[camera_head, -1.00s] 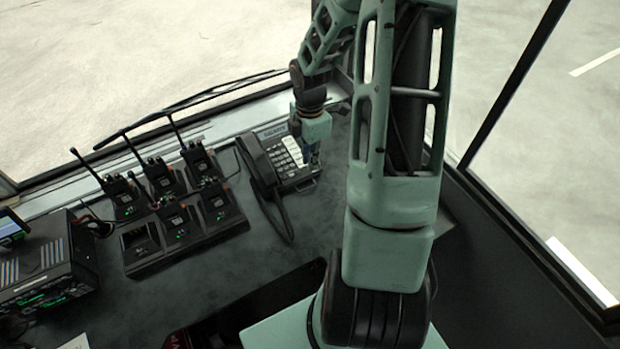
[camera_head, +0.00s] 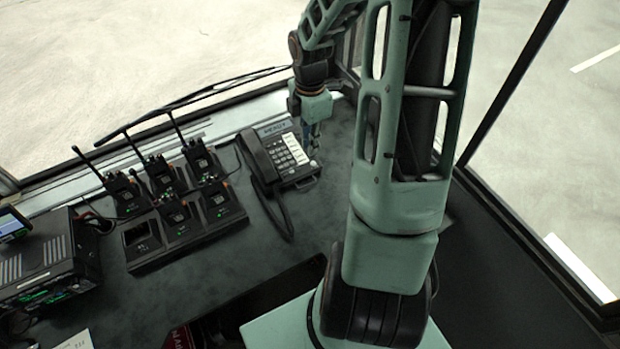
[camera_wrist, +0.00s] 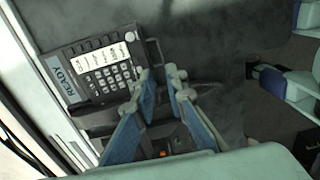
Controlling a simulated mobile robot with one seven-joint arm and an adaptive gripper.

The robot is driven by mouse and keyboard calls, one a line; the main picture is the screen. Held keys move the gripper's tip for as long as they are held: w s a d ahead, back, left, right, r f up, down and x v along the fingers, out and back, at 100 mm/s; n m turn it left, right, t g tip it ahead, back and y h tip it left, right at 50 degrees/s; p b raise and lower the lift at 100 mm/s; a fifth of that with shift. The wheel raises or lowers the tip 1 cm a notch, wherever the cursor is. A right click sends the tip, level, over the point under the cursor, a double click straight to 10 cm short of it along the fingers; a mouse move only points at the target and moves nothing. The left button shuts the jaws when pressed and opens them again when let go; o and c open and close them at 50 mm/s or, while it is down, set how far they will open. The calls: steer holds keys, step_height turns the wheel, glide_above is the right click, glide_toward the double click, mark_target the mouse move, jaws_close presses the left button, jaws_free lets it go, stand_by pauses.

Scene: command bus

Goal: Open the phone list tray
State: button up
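The desk phone (camera_head: 276,158) stands on the dark desk, with its handset on the left and a white-labelled keypad. In the wrist view the phone (camera_wrist: 98,70) shows its keypad and a "READY" display. A thin dark loop (camera_wrist: 158,48) sticks out at the phone's edge nearest my gripper; I cannot tell for sure that it belongs to the list tray. No pulled-out tray is clearly visible. My gripper (camera_head: 314,143) is above the phone's right side. In the wrist view my gripper (camera_wrist: 160,76) has its blue fingers apart, with nothing seen between the tips.
Several handheld radios stand in a charger (camera_head: 190,240) left of the phone. A radio unit (camera_head: 45,262) is at far left. The coiled phone cord (camera_head: 283,218) hangs down the desk. The window frame closes off the back; bare desk lies right of the phone.

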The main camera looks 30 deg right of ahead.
step_height(320, 180, up, 8)
steer(key=shift+r, duration=0.2)
stand_by(0.5)
